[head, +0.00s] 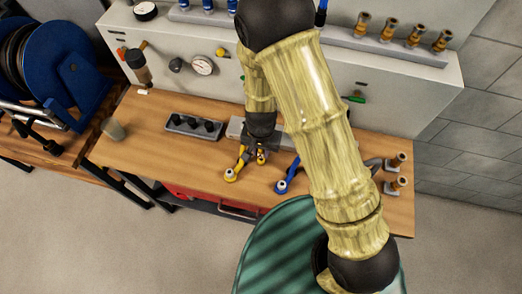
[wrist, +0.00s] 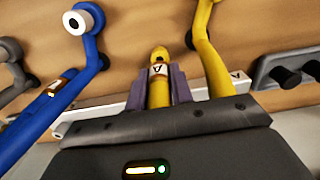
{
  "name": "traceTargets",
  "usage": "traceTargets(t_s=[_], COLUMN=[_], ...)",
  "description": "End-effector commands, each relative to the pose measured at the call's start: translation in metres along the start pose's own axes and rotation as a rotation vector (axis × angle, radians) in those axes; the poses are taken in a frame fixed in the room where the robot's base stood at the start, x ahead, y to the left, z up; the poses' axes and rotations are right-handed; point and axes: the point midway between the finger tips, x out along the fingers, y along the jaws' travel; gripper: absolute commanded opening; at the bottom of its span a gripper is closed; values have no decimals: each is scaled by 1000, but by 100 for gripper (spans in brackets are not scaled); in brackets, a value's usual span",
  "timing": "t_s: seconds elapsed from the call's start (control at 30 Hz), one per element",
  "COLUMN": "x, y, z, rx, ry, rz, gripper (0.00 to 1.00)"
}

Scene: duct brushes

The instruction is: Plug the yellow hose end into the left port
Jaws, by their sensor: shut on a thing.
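My gripper (wrist: 157,88) is shut on a yellow hose end (wrist: 158,64), with one grey-purple finger on each side of it. The hose end has a pale label with a black mark and points away from my palm. In the head view my gripper (head: 256,153) is low over the wooden table, partly hidden by my arm. A yellow hose (wrist: 205,45) with a bend is right of the fingers in the wrist view. A white bar (wrist: 90,116) with a black-marked label runs behind my gripper; its ports are hidden, and I cannot tell which is the left port.
A blue hose (wrist: 88,50) with a white-ringed end lies left of my gripper, and a grey hose (wrist: 14,75) further left. A dark rack with black pegs (head: 193,127) stands left on the table. Brass fittings (head: 397,161) are at the right. The table's left part is mostly clear.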

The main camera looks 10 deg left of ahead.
Motion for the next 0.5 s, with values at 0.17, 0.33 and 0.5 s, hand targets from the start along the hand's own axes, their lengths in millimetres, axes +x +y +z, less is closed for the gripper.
traceTargets(t_s=[0.17, 0.33, 0.5], x=[-8, -13, -18], y=[0, 0, 0], z=[0, 0, 0], rx=[0, 0, -1], ry=[0, 0, 0], rz=[0, 0, 0], gripper=[0, 0, 0])
